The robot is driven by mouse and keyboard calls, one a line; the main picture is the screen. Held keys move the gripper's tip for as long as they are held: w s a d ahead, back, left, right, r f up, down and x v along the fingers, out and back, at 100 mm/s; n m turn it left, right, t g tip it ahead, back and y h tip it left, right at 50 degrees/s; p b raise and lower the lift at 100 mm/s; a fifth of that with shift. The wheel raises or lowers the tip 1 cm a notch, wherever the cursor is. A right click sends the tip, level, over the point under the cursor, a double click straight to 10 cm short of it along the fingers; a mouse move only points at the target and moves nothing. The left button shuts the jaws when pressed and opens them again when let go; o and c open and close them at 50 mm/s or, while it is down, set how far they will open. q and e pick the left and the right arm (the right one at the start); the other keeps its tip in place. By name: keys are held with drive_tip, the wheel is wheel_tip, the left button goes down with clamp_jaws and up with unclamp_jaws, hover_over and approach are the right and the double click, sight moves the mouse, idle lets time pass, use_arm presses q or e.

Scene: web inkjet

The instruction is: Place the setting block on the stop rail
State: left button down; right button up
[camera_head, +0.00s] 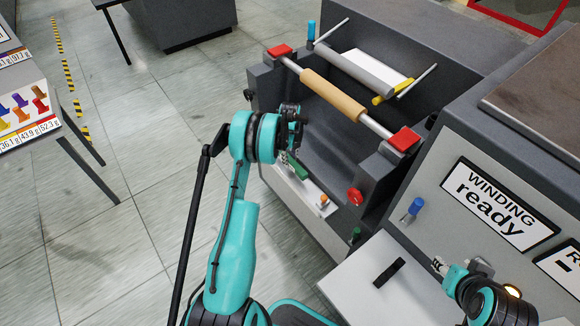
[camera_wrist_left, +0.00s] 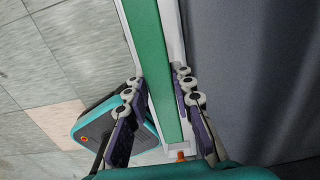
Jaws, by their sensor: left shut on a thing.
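The green setting block (camera_head: 299,168) shows at the front of the machine, just below my left gripper (camera_head: 290,145). In the left wrist view the long green block (camera_wrist_left: 163,55) runs between the fingers of my left gripper (camera_wrist_left: 160,112), which is shut on it. The pale stop rail (camera_head: 308,193) lies along the machine's front edge, with an orange knob (camera_head: 323,201) near its right end. The block is over or on the rail; I cannot tell whether they touch. My right gripper (camera_head: 452,268) is at the lower right, its finger opening unclear.
A tan roller (camera_head: 333,94) with red end blocks spans the machine above the rail. A white shelf (camera_head: 350,285) holds a black bar (camera_head: 388,272). A panel with a "WINDING ready" sign (camera_head: 500,205) stands at right. Open tiled floor (camera_head: 110,235) lies at left.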

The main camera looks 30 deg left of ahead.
sight(290, 165)
use_arm(q)
wheel_tip(290, 165, down, 4)
drive_tip(key=shift+r+b, duration=0.15)
drive_tip(key=shift+b, duration=0.6)
drive_tip(key=shift+r, duration=0.15)
drive_tip(key=shift+f, duration=0.2)
drive_tip(key=c, duration=1.6)
unclamp_jaws()
